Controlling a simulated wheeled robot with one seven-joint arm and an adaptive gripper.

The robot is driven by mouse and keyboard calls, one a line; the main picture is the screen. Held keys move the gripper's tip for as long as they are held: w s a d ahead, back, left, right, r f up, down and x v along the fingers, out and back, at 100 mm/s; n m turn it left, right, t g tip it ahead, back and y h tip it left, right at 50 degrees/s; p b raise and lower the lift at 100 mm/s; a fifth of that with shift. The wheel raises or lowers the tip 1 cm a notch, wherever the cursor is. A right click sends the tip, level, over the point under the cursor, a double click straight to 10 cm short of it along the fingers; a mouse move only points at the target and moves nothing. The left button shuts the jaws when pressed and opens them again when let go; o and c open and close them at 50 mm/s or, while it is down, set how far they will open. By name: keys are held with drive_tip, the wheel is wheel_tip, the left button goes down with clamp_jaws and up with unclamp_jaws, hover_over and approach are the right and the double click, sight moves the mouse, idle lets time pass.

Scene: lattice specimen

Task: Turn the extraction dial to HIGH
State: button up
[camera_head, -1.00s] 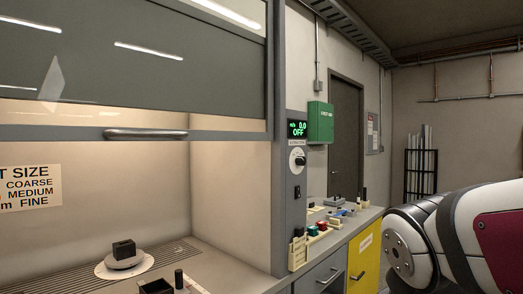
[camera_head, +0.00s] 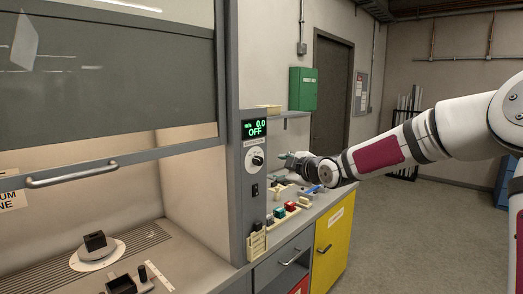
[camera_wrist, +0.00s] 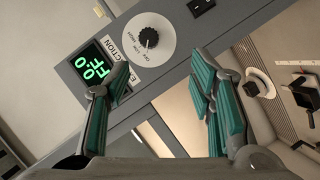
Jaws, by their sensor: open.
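The extraction dial (camera_head: 257,160) is a black knob on a round white plate on the grey post of the fume hood. A green display (camera_head: 255,129) above it reads 0.0 and OFF. In the wrist view the dial (camera_wrist: 149,38) sits beyond my fingertips, near the top, with the display (camera_wrist: 91,77) to its left. My gripper (camera_wrist: 160,85) is open and empty, with teal finger pads spread apart and not touching the dial. In the head view my gripper (camera_head: 290,160) is just right of the post, partly hidden by my wrist.
A black rocker switch (camera_head: 255,190) is below the dial. The bench (camera_head: 285,240) on the right holds several small coloured items. A small shelf (camera_head: 290,115) and a green box (camera_head: 303,88) are behind my gripper. The hood sash handle (camera_head: 72,174) is at left.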

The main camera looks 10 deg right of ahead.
sight(260, 161)
drive_tip(key=shift+t, duration=0.3)
drive_tip(key=x, duration=0.4)
drive_tip(key=b+x, duration=0.1)
drive_tip(key=x, duration=0.4)
drive_tip(key=r+x, duration=0.1)
drive_tip(key=x, duration=0.4)
drive_tip(key=shift+w+d, duration=0.25)
drive_tip(key=shift+d, duration=0.05)
drive_tip(key=c, duration=1.2)
